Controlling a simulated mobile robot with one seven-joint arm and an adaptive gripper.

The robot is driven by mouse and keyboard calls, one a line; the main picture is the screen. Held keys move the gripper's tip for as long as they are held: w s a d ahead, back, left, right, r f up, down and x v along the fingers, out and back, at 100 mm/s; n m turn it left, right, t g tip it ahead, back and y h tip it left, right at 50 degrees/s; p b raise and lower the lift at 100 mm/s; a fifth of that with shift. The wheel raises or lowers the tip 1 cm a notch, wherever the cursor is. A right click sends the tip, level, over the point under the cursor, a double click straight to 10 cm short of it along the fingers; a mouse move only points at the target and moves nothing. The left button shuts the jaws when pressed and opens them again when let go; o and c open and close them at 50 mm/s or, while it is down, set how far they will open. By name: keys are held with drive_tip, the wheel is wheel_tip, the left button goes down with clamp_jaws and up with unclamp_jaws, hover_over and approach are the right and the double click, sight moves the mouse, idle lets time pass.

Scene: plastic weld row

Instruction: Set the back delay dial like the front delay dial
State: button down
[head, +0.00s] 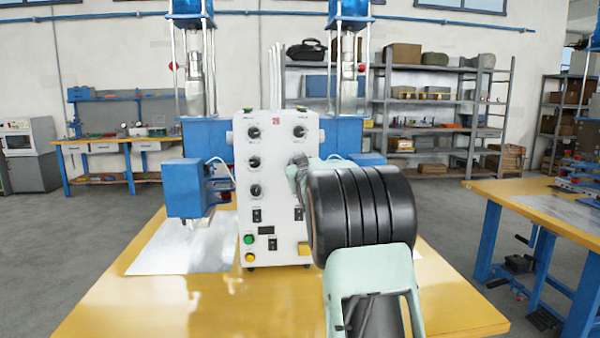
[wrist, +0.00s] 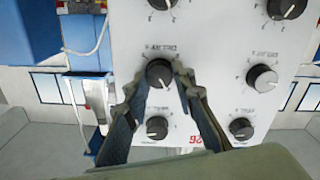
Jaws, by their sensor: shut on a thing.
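The white control panel (head: 276,180) stands upright on the table, with several black dials in two columns. My gripper (head: 297,172) is at the right column's second dial, which it hides in the head view. In the upside-down wrist view my gripper (wrist: 163,82) has one finger on each side of this delay dial (wrist: 159,73), shut on it. Its white pointer is toward the lower right there. The small labels are hard to read.
Other dials sit close by in the wrist view (wrist: 242,128) (wrist: 157,128). Below the dials are switches and a green button (head: 249,239). A blue welding head (head: 185,188) is left of the panel. The yellow tabletop (head: 200,305) is clear in front.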

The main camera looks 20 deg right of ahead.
drive_tip(key=shift+f+n+b, duration=0.1)
drive_tip(key=shift+n+b, duration=3)
drive_tip(key=shift+n, duration=2)
drive_tip(key=c, duration=1.6)
unclamp_jaws()
drive_tip(key=shift+a, duration=0.15)
drive_tip(key=v, duration=1.2)
